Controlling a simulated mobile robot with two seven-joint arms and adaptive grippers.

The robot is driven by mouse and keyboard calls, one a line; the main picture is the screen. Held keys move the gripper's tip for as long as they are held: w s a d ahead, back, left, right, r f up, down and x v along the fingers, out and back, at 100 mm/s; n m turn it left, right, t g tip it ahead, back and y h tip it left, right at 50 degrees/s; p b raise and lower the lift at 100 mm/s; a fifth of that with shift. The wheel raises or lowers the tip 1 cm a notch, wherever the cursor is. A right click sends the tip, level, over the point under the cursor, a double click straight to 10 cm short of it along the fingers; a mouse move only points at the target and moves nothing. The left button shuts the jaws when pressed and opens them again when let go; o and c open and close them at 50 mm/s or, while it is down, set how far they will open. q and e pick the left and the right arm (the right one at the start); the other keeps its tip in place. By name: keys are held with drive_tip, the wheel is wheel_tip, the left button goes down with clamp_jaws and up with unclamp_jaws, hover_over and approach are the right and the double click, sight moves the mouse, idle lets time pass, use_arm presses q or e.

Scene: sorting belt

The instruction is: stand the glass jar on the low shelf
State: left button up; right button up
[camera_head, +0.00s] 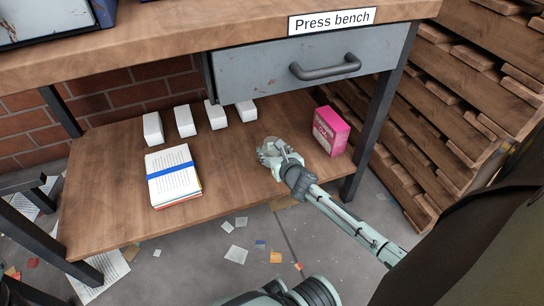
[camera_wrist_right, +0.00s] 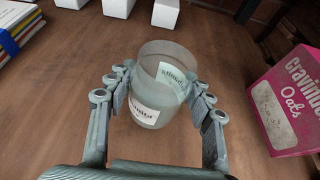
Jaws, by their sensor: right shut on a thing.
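The glass jar (camera_wrist_right: 160,72) is clear with a white label. It stands between the fingers of my right gripper (camera_wrist_right: 161,88), which is shut on its sides. In the head view my right gripper (camera_head: 275,155) is over the right part of the low wooden shelf (camera_head: 238,180), and the jar is mostly hidden there. The jar looks roughly upright with its open mouth up. I cannot tell whether its base touches the shelf (camera_wrist_right: 55,115). My left gripper is not in view.
A pink oats box (camera_head: 331,131) stands right of the gripper. Several white boxes (camera_head: 185,121) line the shelf's back, and banded papers (camera_head: 173,177) lie at left. A bench drawer (camera_head: 300,75) hangs above, with a dark leg (camera_head: 378,125) at right. Shelf between papers and gripper is clear.

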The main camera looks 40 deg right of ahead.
drive_tip(key=shift+f, duration=0.65)
drive_tip(key=shift+f+b, duration=0.2)
drive_tip(key=shift+b, duration=0.1)
drive_tip(key=o, duration=1.3)
drive_tip(key=shift+c, duration=0.2)
drive_tip(key=shift+r, duration=0.15)
